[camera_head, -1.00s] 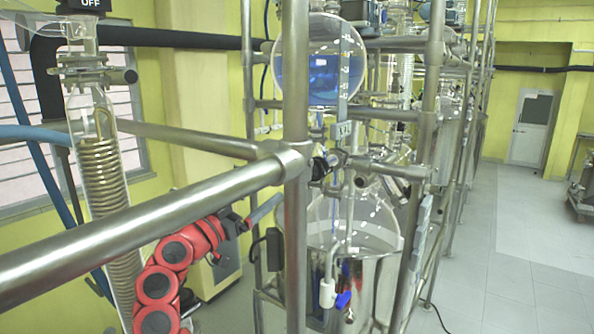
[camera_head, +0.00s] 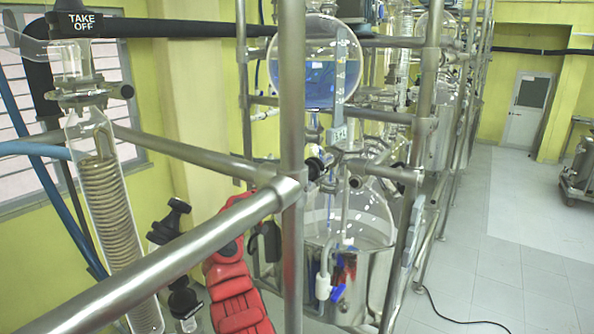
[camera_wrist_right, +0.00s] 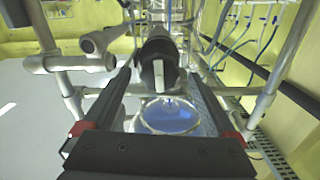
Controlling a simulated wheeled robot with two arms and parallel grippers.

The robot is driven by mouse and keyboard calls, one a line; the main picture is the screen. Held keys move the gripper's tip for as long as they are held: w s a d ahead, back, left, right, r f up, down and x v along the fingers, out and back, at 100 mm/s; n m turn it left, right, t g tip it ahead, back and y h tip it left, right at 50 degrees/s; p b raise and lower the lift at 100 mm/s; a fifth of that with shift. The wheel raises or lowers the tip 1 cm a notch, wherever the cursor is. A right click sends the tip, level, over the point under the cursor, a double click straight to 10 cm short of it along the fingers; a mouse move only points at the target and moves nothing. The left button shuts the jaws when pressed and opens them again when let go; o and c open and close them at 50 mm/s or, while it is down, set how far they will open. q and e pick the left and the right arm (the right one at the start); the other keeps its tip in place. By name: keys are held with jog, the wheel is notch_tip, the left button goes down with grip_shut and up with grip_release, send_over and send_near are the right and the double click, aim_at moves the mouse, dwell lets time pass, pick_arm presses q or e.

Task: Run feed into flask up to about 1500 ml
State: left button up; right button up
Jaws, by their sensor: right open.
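The round feed vessel (camera_head: 308,92) is partly filled with blue liquid in the head view, with a graduated strip (camera_head: 341,70) in front. A black valve knob (camera_head: 314,168) sits below it. Lower down, the clear glass flask (camera_head: 358,210) sits in a metal pot. In the right wrist view my right gripper (camera_wrist_right: 162,72) is open and empty. A black knob (camera_wrist_right: 155,48) shows between its fingers, apparently just beyond the tips; contact cannot be told. A vessel with blue liquid (camera_wrist_right: 172,118) also shows there. My left gripper cannot be made out.
Steel pipes and a post (camera_head: 292,120) stand close in front and hide parts of the rig. A coil condenser (camera_head: 108,195) stands at the left, near a dark fitting (camera_head: 168,230). The floor (camera_head: 480,250) at the right is mostly free.

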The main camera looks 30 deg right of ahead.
jog(key=x, duration=0.2)
jog(key=shift+w+d, duration=0.1)
jog(key=shift+d, duration=0.25)
